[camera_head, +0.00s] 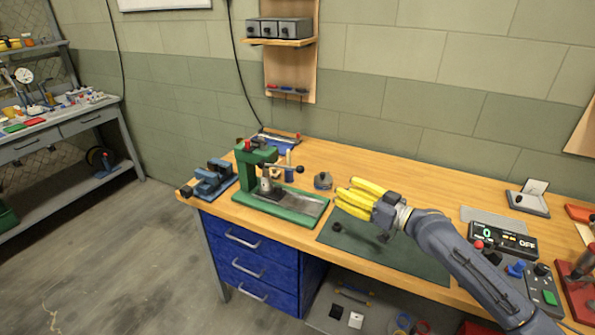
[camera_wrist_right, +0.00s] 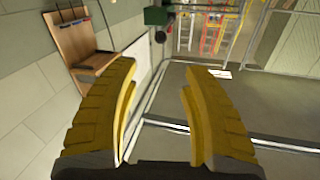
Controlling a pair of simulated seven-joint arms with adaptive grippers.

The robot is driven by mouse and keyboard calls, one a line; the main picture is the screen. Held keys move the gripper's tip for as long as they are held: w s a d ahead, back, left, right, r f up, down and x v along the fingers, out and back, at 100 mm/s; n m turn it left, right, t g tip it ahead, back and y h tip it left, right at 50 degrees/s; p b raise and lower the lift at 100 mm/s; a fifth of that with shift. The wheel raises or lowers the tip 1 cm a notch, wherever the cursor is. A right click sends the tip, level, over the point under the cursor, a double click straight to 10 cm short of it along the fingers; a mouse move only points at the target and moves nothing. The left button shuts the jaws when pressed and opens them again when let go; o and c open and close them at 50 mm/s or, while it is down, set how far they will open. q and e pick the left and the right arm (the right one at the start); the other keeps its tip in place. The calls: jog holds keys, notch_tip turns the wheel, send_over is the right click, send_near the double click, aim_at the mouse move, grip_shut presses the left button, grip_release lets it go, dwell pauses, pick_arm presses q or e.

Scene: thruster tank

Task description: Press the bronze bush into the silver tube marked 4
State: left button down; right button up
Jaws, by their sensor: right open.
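My right gripper (camera_head: 350,198) is open, with yellow ribbed fingers above the dark green mat (camera_head: 425,265), pointing left toward the press. In the right wrist view the fingers (camera_wrist_right: 157,75) are spread with nothing between them. A green press (camera_head: 247,160) stands on the bench left of the gripper. A silver-grey upright part (camera_head: 266,186) is at its base; I cannot tell whether it is a tube, and no mark 4 is readable. A small tan upright piece (camera_head: 289,159) shows behind the press; I cannot tell whether it is the bronze bush. My left gripper is out of view.
A blue vise (camera_head: 212,180) sits at the bench's left end. A round grey item (camera_head: 323,181) lies between press and gripper. A display box (camera_head: 503,238), a control box (camera_head: 543,290) and a red tool (camera_head: 578,275) crowd the right. The mat's right part looks clear.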

aim_at(300, 168)
jog(key=x, duration=1.6)
jog(key=shift+w+a, duration=0.15)
jog(key=shift+a, duration=0.1)
grip_shut()
